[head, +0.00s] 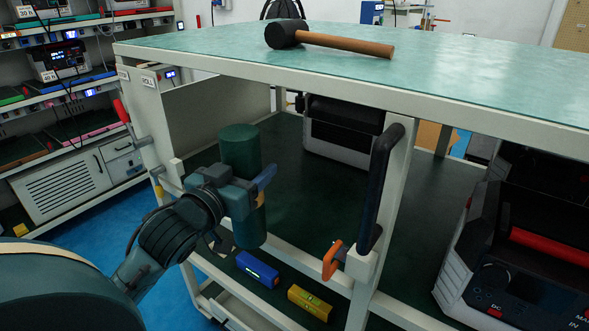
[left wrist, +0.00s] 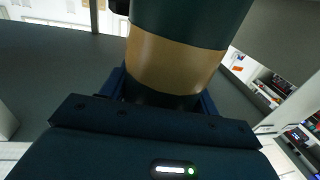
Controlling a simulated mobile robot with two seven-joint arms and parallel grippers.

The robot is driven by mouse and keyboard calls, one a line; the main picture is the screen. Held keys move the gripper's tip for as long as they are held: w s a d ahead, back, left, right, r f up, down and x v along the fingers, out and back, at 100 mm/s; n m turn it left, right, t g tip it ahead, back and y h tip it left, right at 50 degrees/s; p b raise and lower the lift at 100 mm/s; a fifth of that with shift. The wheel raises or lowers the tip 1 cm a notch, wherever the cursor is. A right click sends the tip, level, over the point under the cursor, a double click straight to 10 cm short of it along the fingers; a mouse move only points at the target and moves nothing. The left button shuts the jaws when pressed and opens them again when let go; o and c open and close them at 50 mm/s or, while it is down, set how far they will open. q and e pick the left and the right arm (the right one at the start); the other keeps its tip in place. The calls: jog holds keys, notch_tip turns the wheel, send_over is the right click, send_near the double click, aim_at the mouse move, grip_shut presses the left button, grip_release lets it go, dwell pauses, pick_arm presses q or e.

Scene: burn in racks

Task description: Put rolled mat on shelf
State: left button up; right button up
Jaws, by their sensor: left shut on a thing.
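The rolled mat is a dark green upright cylinder (head: 240,150) with a tan band, which shows in the left wrist view (left wrist: 172,62). My left gripper (head: 236,189) is shut around its middle and holds it upright at the front left opening of the workbench. The dark green lower shelf (head: 305,195) lies behind and beside the mat in the head view. I cannot tell whether the mat touches the shelf. My right gripper is not in view.
A mallet (head: 335,41) lies on the bench top (head: 450,70). A post with a black handle (head: 380,185) stands right of the mat. A black and grey device (head: 342,133) sits at the shelf's back. Blue (head: 257,269) and yellow (head: 310,302) items lie below.

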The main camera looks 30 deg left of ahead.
pick_arm(q)
jog(key=w+a+f, duration=0.1)
jog(key=w+f, duration=0.2)
jog(key=w, duration=1)
jog(key=shift+w, duration=0.15)
jog(key=o, duration=1.4)
jog(key=shift+f, duration=0.15)
jog(key=s, duration=1.2)
jog(key=s+d+f+m+g+h, duration=0.1)
jog(key=s+d+f+g+h, duration=0.1)
jog(key=s+d+f, duration=0.2)
jog(key=s+d+f+m+g+h, duration=0.1)
jog(key=s+d+f, duration=0.4)
jog(key=d+f, duration=0.6)
jog(key=s+d+f+m+g+h, duration=0.1)
jog(key=s+d+f+g+h, duration=0.2)
jog(key=s+d+f, duration=0.2)
jog(key=shift+d+f, duration=1.6)
jog(key=shift+f, duration=0.1)
